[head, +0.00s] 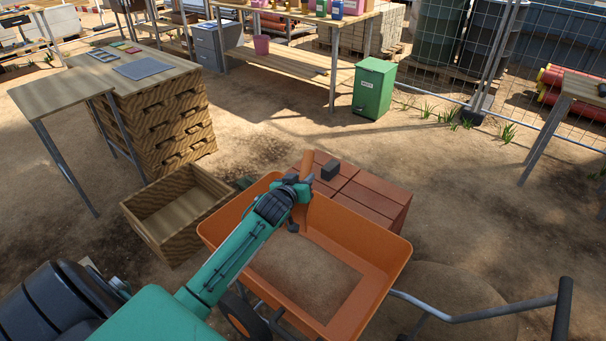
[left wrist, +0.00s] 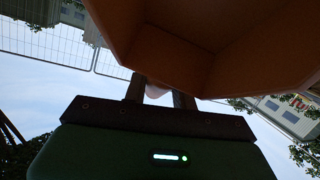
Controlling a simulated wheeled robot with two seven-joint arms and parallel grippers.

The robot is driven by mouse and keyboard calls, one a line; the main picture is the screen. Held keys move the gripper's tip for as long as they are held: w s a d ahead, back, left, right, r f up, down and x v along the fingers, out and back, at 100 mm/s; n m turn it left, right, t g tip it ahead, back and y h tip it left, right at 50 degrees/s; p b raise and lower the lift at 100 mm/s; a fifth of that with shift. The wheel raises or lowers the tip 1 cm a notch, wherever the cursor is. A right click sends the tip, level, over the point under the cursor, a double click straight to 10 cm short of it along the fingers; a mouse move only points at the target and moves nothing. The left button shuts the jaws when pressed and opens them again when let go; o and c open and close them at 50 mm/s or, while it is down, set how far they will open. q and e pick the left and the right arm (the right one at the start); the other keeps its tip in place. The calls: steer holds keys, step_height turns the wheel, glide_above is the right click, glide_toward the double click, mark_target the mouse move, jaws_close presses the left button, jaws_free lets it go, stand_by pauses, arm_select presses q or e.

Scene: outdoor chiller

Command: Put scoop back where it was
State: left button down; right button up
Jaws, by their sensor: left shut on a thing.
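My left gripper (head: 302,183) is at the far rim of the orange wheelbarrow (head: 372,239). It is shut on the scoop (head: 307,163), of which a small orange-brown part shows just beyond the fingers in the head view. In the left wrist view, a pale piece shows between the fingers (left wrist: 158,92). A large hollow orange-brown shape there hides the fingertips; it looks like the scoop's bowl, but I cannot be sure. Sand (head: 300,272) lies in the wheelbarrow tray. My right gripper is not in view.
Red-brown bricks (head: 376,193) are stacked behind the wheelbarrow, with a small dark block (head: 330,171) on top. An open wooden crate (head: 150,228) stands to the left, near stacked crates (head: 165,125). A green bin (head: 373,88) stands farther back. Bare ground lies right.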

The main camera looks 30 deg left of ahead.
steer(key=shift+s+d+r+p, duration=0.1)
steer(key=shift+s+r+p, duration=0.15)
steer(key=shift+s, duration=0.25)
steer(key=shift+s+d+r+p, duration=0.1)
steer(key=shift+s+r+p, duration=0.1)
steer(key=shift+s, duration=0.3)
